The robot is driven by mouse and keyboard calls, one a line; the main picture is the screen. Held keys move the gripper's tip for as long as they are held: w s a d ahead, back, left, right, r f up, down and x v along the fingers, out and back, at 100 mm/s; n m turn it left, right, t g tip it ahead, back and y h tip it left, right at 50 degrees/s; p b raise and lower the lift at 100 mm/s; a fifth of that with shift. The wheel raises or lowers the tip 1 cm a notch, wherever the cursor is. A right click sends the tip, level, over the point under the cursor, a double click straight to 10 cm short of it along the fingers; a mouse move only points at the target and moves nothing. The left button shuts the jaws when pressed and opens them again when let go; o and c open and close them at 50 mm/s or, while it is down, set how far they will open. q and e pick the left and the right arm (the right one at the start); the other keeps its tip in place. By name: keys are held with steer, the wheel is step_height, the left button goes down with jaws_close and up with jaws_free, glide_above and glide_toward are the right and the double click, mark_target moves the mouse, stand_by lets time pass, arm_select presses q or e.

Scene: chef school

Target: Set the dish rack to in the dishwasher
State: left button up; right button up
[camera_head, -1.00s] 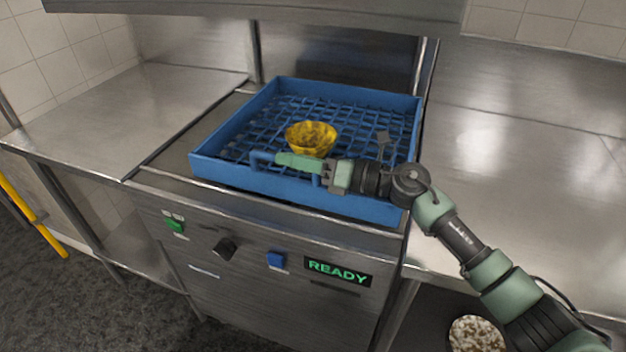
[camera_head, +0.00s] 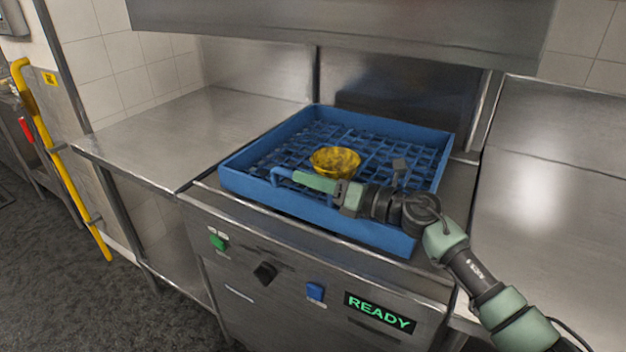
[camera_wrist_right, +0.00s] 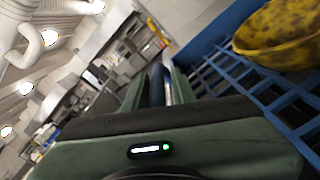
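The blue dish rack (camera_head: 290,203) sits on the dishwasher's (camera_head: 350,275) steel top, under the raised steel hood. A yellow, dark-speckled bowl (camera_head: 336,161) stands in it on the grid. My right gripper (camera_head: 292,176) lies along the rack's front wall, with its fingertips at the raised blue handle there. In the right wrist view a blue bar of the rack (camera_wrist_right: 157,84) runs between the two green fingers, which look closed around it. The wrist view also shows the bowl (camera_wrist_right: 280,36) at upper right. My left gripper is not in view.
The steel hood (camera_head: 340,25) hangs above. A bare steel counter (camera_head: 165,135) is on the left and another (camera_head: 545,210) on the right. The front panel has a green button, a dark knob, a blue button and a READY display (camera_head: 380,311). A yellow pipe (camera_head: 60,155) stands at far left.

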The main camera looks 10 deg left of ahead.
steer(key=shift+o, duration=0.7)
steer(key=shift+s+a+f, duration=0.1)
steer(key=shift+s+a, duration=0.2)
steer(key=shift+s, duration=0.1)
steer(key=shift+w+d, duration=0.15)
steer(key=shift+d, duration=0.35)
steer(key=p+v, duration=0.1)
steer(key=v, duration=0.6)
